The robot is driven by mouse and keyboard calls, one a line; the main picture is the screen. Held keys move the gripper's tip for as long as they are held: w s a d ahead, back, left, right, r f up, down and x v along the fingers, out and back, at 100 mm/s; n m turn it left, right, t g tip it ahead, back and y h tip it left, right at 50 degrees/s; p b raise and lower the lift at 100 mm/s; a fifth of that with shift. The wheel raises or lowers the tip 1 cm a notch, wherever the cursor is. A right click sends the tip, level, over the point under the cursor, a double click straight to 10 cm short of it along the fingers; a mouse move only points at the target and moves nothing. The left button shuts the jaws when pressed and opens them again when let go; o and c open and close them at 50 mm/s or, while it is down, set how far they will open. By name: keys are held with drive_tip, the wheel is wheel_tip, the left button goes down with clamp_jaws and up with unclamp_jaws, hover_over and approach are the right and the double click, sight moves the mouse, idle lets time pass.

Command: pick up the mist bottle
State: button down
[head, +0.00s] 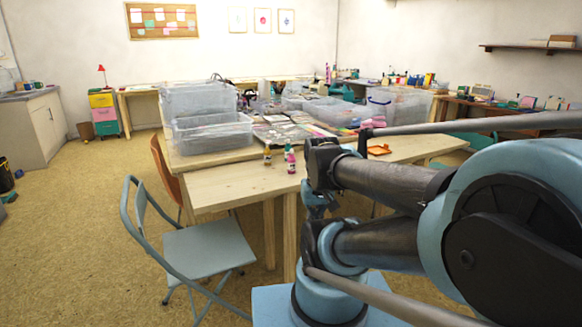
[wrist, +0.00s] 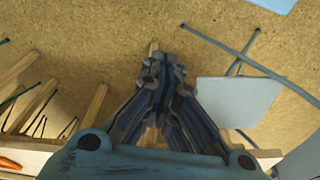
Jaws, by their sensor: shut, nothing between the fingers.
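Two small bottles stand upright near the back of the bare wooden table (head: 235,187) in the head view. One bottle (head: 267,155) has a yellowish body, and the other bottle (head: 291,163) is pink and white. They are too small to tell which is the mist bottle. My gripper (wrist: 165,68) is shut and empty in the wrist view, over the floor, with no bottle in that view. In the head view my arm covers the right part of the table, and my gripper cannot be made out.
A blue-grey folding chair (head: 200,250) stands at the table's front left; its seat also shows in the wrist view (wrist: 238,102). Clear plastic bins (head: 212,138) and flat papers crowd the table behind. An orange object (head: 379,150) lies right of the bottles. Floor at left is open.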

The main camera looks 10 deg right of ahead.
drive_tip(key=c, duration=2.1)
unclamp_jaws()
drive_tip(key=shift+c, duration=0.2)
drive_tip(key=o, duration=0.9)
drive_tip(key=shift+r, duration=0.85)
drive_tip(key=shift+o, duration=0.8)
drive_tip(key=shift+w+a+r, duration=0.1)
drive_tip(key=shift+w+r, duration=0.65)
drive_tip(key=shift+w, duration=0.1)
wheel_tip(320, 180, up, 13)
drive_tip(key=n+t+y, duration=0.2)
drive_tip(key=n, duration=0.3)
hover_over(292, 151)
drive_tip(key=s+d, duration=0.2)
drive_tip(key=s, duration=0.2)
drive_tip(key=x, duration=1.1)
drive_tip(key=shift+w+f, duration=0.1)
drive_tip(key=shift+w, duration=0.1)
drive_tip(key=shift+x, duration=2.65)
